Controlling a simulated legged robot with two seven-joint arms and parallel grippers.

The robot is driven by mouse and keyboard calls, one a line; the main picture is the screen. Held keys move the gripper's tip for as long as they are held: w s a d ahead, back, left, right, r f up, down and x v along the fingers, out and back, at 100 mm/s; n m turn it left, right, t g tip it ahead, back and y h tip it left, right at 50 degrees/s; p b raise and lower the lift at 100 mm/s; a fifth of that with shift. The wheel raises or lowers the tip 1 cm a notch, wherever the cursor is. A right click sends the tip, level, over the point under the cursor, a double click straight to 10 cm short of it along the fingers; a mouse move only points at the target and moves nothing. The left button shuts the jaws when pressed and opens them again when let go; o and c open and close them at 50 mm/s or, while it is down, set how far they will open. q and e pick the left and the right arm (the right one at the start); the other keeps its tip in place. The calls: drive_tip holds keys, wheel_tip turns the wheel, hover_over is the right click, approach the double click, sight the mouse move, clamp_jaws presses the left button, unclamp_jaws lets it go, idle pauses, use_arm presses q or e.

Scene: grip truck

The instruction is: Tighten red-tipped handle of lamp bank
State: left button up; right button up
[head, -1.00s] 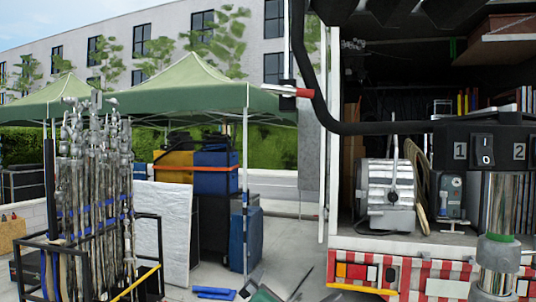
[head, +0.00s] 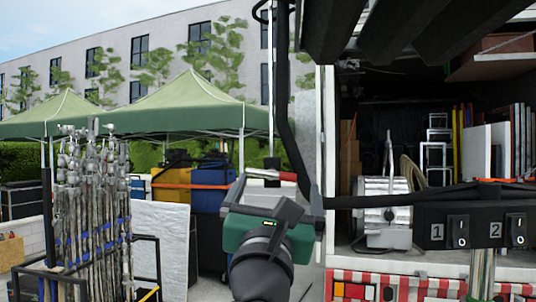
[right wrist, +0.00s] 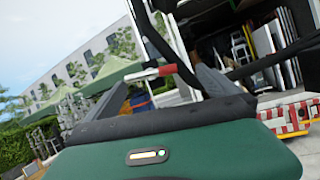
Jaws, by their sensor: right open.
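The red-tipped handle (head: 285,176) is a short pale lever with a red end, beside the black bent tube yoke (head: 292,145) of the lamp bank. The dark lamp bank (head: 400,32) fills the top right of the head view. My right gripper (head: 277,190), green with dark fingers, is open just below the handle. In the right wrist view the handle (right wrist: 150,74) shows across the space between the open fingers (right wrist: 163,84). I cannot tell whether they touch it. My left gripper is out of view.
A black panel with switches 1 and 2 (head: 460,231) is at the right, in front of the truck's open back. A metal lamp (head: 388,214) stands in the truck. A rack of metal stands (head: 88,205) is at the left, before green canopies (head: 185,100).

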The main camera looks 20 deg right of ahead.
sight(269, 178)
drive_tip(key=x, duration=0.1)
drive_tip(key=p+x, duration=0.1)
drive_tip(key=x, duration=0.1)
drive_tip(key=shift+w+r, duration=0.25)
drive_tip(key=shift+r, duration=0.15)
drive_tip(key=shift+w+a+p, duration=0.25)
drive_tip(key=shift+w+a, duration=0.15)
drive_tip(key=shift+w, duration=0.2)
drive_tip(key=shift+w+a+p, duration=0.2)
drive_tip(key=shift+w+a, duration=0.2)
drive_tip(key=shift+w, duration=0.25)
drive_tip(key=shift+w+a+f, duration=0.1)
drive_tip(key=shift+w+a, duration=0.1)
drive_tip(key=shift+s+d, duration=0.4)
drive_tip(key=shift+d, duration=0.25)
drive_tip(key=c, duration=0.5)
drive_tip(key=shift+d, duration=0.1)
drive_tip(key=shift+c, duration=1.2)
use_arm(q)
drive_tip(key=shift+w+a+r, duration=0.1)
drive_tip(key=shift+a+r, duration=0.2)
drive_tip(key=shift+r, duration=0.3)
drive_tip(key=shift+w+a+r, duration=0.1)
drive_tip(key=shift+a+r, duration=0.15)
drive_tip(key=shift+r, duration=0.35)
use_arm(e)
drive_tip(key=shift+a, duration=0.25)
drive_tip(key=c, duration=0.5)
drive_tip(key=shift+c, duration=0.2)
